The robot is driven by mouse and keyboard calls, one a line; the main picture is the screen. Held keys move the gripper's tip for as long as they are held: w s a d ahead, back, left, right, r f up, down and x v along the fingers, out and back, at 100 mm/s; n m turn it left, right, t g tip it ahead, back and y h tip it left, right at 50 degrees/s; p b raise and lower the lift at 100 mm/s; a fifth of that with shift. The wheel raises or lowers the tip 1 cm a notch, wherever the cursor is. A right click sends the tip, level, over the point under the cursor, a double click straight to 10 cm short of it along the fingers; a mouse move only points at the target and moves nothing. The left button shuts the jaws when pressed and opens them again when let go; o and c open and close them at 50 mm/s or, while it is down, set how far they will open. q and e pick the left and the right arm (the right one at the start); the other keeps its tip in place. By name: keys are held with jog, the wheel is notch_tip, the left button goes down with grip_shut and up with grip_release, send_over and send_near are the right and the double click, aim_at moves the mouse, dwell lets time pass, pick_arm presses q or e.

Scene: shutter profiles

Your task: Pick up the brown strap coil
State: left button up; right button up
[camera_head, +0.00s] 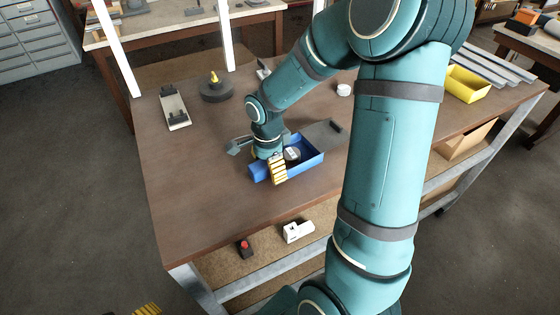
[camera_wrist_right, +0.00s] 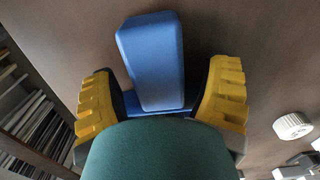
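I cannot make out a brown strap coil for certain in either view. A round grey item with a pale top (camera_head: 292,154) sits in a blue bin (camera_head: 314,163) on the table, partly hidden by my right gripper (camera_head: 266,164). My right gripper points down at the bin's left end, its yellow ribbed fingers spread. In the right wrist view, a blue block-like part (camera_wrist_right: 152,62) stands between the fingers, with gaps on both sides. A yellow ribbed tip of my left gripper (camera_head: 147,309) shows at the bottom edge; the rest is out of frame.
A dark round stand with a yellow top (camera_head: 216,88) and a pale plate with black clamps (camera_head: 174,108) are at the table's back left. A grey plate (camera_head: 324,132) lies behind the bin. A white roll (camera_head: 343,89) is farther back. The front-left tabletop is clear.

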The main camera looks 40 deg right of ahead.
grip_shut()
